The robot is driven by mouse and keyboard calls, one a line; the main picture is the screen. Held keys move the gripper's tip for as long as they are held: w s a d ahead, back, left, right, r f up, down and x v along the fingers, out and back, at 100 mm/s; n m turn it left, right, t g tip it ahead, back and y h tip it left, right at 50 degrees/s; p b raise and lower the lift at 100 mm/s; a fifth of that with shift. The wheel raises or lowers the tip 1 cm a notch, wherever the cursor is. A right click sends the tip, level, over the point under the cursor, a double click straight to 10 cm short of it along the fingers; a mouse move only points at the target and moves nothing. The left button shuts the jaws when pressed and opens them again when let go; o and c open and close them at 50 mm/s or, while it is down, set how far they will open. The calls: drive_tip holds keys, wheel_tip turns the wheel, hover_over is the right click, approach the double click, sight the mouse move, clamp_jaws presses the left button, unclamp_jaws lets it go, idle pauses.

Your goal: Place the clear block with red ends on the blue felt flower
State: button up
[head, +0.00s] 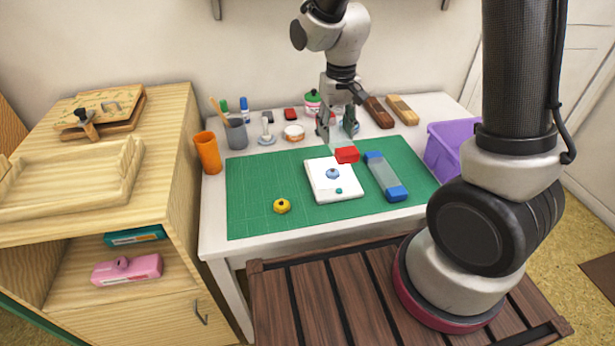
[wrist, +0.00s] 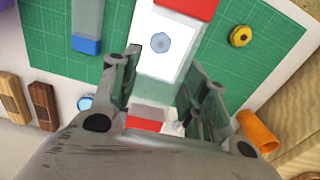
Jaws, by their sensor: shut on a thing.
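The clear block with red ends is in my gripper (head: 338,122), which is shut around its clear middle. Its nearer red end (head: 347,155) shows below the fingers in the head view, and the other red end (wrist: 145,124) shows between them in the wrist view. The block is held above the back part of a white pad (head: 350,193). The blue felt flower (head: 332,173) lies on that pad, close in front of the red end. It also shows in the wrist view (wrist: 161,43), beyond the fingertips. The fingers hide part of the block's clear middle.
A clear block with blue ends (head: 384,176) lies right of the pad on the green mat (head: 250,180). An orange cup (head: 208,153), a grey cup (head: 236,134) and a purple bin (head: 442,150) stand around the mat.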

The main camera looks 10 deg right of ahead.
sight(333, 171)
drive_tip(key=shift+s+f, duration=0.1)
drive_tip(key=shift+f, duration=0.05)
drive_tip(key=shift+m, duration=0.3)
wheel_tip(333, 171, down, 10)
drive_tip(key=shift+r, duration=0.15)
drive_tip(key=o, duration=1.2)
drive_tip(key=shift+o, duration=0.2)
